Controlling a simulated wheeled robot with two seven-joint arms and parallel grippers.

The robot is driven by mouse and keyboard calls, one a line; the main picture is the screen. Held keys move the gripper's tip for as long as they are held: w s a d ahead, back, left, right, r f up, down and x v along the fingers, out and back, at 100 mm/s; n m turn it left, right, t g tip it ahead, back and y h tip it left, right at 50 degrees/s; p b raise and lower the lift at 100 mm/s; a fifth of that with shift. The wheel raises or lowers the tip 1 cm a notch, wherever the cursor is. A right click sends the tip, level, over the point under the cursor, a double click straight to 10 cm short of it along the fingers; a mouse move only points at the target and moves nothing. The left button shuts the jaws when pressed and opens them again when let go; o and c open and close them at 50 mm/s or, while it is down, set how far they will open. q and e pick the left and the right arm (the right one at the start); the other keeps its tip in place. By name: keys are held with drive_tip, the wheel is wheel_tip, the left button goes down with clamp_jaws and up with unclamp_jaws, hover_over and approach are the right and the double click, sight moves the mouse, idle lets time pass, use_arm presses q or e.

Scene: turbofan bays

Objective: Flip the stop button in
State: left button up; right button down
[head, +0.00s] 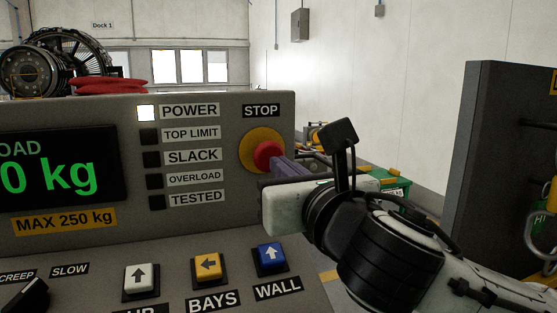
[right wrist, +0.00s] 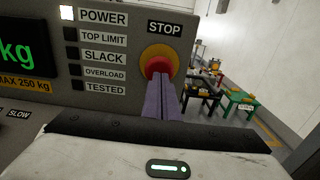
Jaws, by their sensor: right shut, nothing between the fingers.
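The red stop button (head: 268,155) sits on a yellow round base (head: 252,142) under the STOP label on the grey control panel. It also shows in the right wrist view (right wrist: 159,67). My right gripper (head: 282,166) is shut, with its purple fingers (right wrist: 161,99) together and nothing between them. The fingertips are at the lower right edge of the red button in the head view and just below it in the wrist view. They look touching or very close; I cannot tell which. My left gripper is not in view.
The panel has a load display (head: 58,170), indicator lamps with POWER lit (head: 146,112), and white (head: 141,278), yellow (head: 207,266) and blue (head: 271,256) push buttons below. A dark grey cabinet (head: 505,150) stands at the right. A turbofan engine (head: 60,70) is behind the panel.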

sight(267, 155)
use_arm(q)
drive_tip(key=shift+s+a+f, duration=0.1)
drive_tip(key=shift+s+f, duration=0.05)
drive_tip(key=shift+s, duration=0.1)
use_arm(e)
drive_tip(key=shift+x, duration=1.15)
use_arm(q)
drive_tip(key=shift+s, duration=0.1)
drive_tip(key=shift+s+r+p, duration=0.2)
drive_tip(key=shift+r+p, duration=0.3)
drive_tip(key=shift+p, duration=0.3)
use_arm(e)
drive_tip(key=shift+w+a+r, duration=0.15)
drive_tip(key=shift+w, duration=0.55)
